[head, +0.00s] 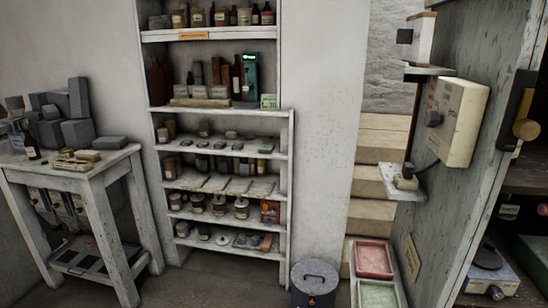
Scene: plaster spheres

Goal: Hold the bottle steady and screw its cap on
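Neither of my grippers is in the head view. A dark bottle (31,148) with a pale label stands upright on the white worktable (110,158) at the left. More dark bottles stand on the tall shelf unit, such as one on its top shelf (267,14) and one on the shelf below (236,78). I cannot tell which bottle the task means. No loose cap can be made out at this distance.
Grey blocks (78,133) crowd the worktable. The white shelf unit (287,200) holds jars and boxes. A lidded grey bin (314,280) and red tray (374,259) stand low at right. A panel with a cream box (452,122) borders the right. Some floor shows between table and bin.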

